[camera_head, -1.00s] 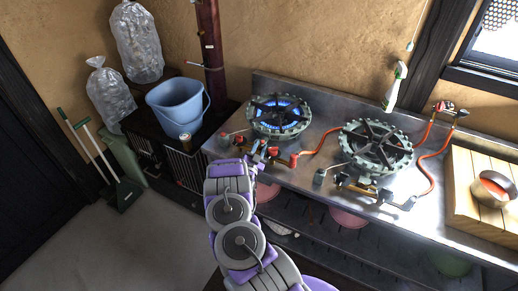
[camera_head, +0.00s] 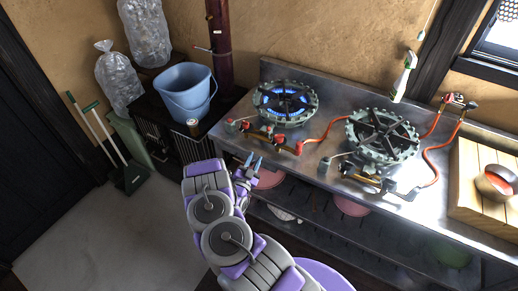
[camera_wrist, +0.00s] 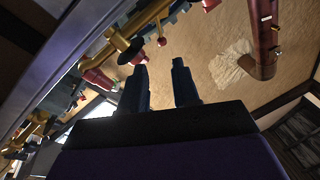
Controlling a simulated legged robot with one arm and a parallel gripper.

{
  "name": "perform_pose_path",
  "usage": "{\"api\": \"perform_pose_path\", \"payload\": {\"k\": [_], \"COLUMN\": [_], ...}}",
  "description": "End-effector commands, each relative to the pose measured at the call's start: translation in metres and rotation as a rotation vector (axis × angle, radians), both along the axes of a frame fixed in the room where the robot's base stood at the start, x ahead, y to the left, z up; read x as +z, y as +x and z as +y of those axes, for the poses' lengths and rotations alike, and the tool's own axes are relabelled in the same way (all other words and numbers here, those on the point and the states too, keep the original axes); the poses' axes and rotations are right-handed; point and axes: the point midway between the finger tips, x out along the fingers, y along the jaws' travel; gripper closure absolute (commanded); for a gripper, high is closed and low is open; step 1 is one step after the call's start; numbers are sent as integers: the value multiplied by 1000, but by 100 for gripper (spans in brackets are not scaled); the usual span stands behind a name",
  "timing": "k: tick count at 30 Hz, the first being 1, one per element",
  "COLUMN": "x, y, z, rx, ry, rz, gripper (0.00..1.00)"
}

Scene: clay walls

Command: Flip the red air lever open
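The left gas burner (camera_head: 286,103) sits on the steel counter with blue flame in it. Along its brass front pipe are several red fittings: one at the left end (camera_head: 245,126), one in the middle (camera_head: 279,139) and one by the orange hose (camera_head: 299,148). I cannot tell for certain which is the air lever. My gripper (camera_head: 252,161) is in front of and below these fittings, by the counter's front edge, apart from them. In the wrist view, its two dark fingers (camera_wrist: 161,64) are spread with nothing between them. A small red ball-ended part (camera_wrist: 162,41) shows beyond the fingertips.
A second, unlit burner (camera_head: 382,138) stands to the right, with an orange hose (camera_head: 436,150). The steel counter edge (camera_head: 330,182) is close to my gripper. Open floor lies at lower left.

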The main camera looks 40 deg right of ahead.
Motion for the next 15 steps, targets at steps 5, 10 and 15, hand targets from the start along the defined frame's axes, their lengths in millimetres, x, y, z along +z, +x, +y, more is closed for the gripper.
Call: {"api": "perform_pose_path", "payload": {"k": [5, 10, 15], "x": [-5, -6, -7], "y": [-10, -16, -17], "z": [21, 30, 32], "rx": [2, 0, 0], "ry": [-1, -1, -1], "rz": [1, -1, 0], "gripper": [69, 69, 69]}}
